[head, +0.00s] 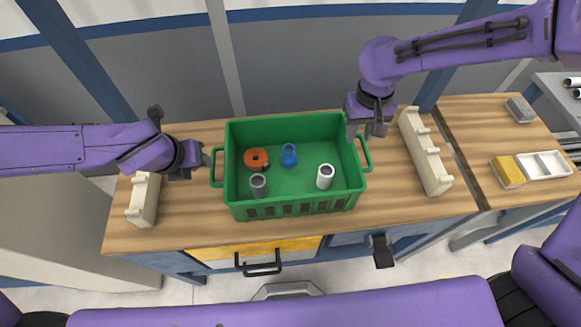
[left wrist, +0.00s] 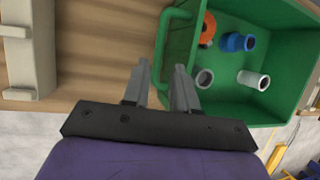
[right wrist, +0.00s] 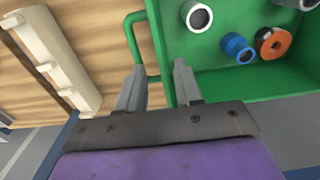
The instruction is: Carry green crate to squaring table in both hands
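The green crate (head: 290,212) stands on the wooden table with a loop handle at each end. Inside lie an orange ring (head: 256,159), a blue fitting (head: 288,155), a grey pipe piece (head: 258,186) and a white pipe piece (head: 325,176). My left gripper (head: 206,160) is at the crate's left handle; in the left wrist view its fingers (left wrist: 161,85) are apart, near the handle (left wrist: 163,50). My right gripper (head: 371,134) is above the right handle; in the right wrist view its fingers (right wrist: 157,85) are apart with the handle (right wrist: 132,35) beyond them. I cannot tell whether either touches.
A cream rack (head: 143,200) stands left of the crate and a longer cream rack (head: 425,152) stands right of it. Further right are a yellow sponge block (head: 508,172), a white tray (head: 545,165) and a grey block (head: 520,109). Bare wood lies in front of the crate.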

